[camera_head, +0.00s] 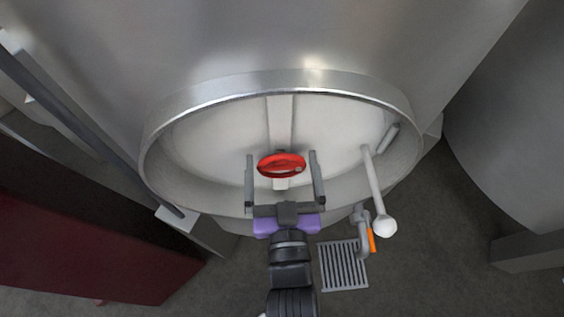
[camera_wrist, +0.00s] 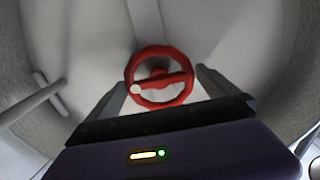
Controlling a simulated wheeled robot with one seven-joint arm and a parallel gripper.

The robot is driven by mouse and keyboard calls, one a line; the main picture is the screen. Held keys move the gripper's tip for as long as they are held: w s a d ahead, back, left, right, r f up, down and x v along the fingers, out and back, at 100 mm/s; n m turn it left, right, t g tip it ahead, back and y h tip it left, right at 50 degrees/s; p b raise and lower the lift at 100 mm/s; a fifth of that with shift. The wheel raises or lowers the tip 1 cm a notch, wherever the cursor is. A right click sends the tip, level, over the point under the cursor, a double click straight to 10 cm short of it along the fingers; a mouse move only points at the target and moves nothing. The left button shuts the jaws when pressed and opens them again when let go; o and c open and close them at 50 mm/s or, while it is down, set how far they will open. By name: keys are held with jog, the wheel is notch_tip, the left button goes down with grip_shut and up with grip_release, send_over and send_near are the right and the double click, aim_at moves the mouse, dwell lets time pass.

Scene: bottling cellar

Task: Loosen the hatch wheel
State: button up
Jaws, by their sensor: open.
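The red hatch wheel (camera_head: 281,165) sits at the middle of the round hatch (camera_head: 220,140) on a large steel tank. In the wrist view the hatch wheel (camera_wrist: 160,52) is a red ring with one crossbar and a pale knob on its left side. My gripper (camera_head: 282,165) is open, one finger to each side of the wheel in the head view. In the wrist view my gripper (camera_wrist: 160,78) also has its fingers apart, left and right of the wheel's lower part. I see no contact, and I cannot tell the remaining depth between fingertips and wheel.
A white-knobbed lever (camera_head: 373,185) stands out at the hatch's right side. Below it are a pipe valve with an orange handle (camera_head: 372,241) and a floor drain grate (camera_head: 343,265). Another tank (camera_head: 515,130) stands right, and a dark red block (camera_head: 85,245) lies at lower left.

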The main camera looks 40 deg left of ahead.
jog(key=c, duration=1.4)
jog(key=shift+o, duration=0.2)
jog(key=n+p, duration=0.2)
jog(key=n, duration=0.3)
jog(key=shift+s+a+n, duration=0.1)
jog(key=shift+s+n, duration=0.05)
jog(key=shift+n, duration=0.25)
jog(key=n+p, duration=0.2)
jog(key=n, duration=0.4)
jog(key=shift+f+p, duration=0.15)
jog(key=shift+p, duration=0.15)
jog(key=n, duration=0.3)
jog(key=n+p, duration=0.1)
jog(key=n, duration=0.1)
jog(key=shift+s+a+f+n, duration=0.1)
jog(key=shift+f+n, duration=0.05)
jog(key=shift+n, duration=0.25)
jog(key=n, duration=0.6)
jog(key=shift+f+p, duration=0.25)
jog(key=shift+p, duration=0.05)
jog(key=shift+n, duration=0.3)
